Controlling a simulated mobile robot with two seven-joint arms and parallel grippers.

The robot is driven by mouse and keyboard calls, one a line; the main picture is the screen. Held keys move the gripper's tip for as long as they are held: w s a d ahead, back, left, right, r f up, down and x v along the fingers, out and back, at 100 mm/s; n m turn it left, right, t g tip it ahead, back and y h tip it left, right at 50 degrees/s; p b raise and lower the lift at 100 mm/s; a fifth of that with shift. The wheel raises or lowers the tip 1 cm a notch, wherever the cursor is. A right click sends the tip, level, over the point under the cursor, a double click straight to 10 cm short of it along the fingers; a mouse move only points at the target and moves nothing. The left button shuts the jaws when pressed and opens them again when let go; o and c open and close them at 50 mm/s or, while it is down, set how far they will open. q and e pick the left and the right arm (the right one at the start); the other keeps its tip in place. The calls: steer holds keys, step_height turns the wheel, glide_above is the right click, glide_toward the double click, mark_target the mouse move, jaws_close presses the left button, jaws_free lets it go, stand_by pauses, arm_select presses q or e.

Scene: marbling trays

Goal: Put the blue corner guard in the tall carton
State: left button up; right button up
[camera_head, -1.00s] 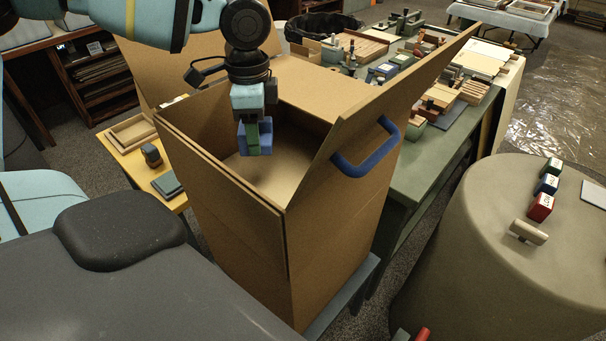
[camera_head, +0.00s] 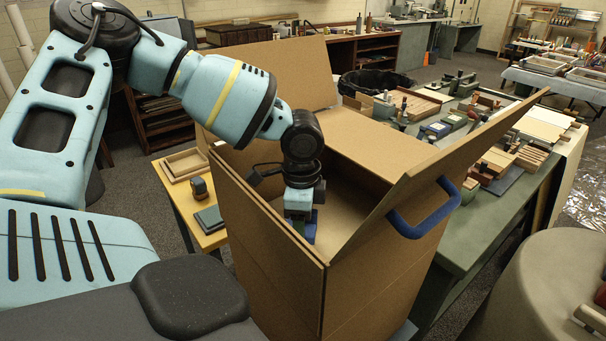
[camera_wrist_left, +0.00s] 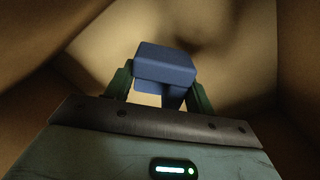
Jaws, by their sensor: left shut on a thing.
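The tall carton (camera_head: 275,258) stands open with its flaps spread. A blue handle (camera_head: 424,213) is on its right flap. My left gripper (camera_head: 305,226) points down into the carton's mouth, below the rim at the back. It is shut on the blue corner guard (camera_head: 311,229), which is mostly hidden behind the gripper and the near wall. In the left wrist view, the corner guard (camera_wrist_left: 165,64) sits between the two green fingers, with brown carton walls (camera_wrist_left: 287,60) around it. My right gripper is not in view.
A green table (camera_head: 480,222) crowded with blocks and tools stands right of the carton. A yellow table (camera_head: 178,195) with a wooden tray (camera_head: 186,164) is on the left. A rounded grey-beige stand (camera_head: 545,285) is at the lower right.

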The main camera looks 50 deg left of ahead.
arm_select(q)
steer(key=shift+f, duration=1.8)
steer(key=shift+f, duration=0.15)
steer(key=shift+f, duration=0.1)
steer(key=o, duration=1)
step_height(320, 180, up, 12)
steer(key=shift+r, duration=0.25)
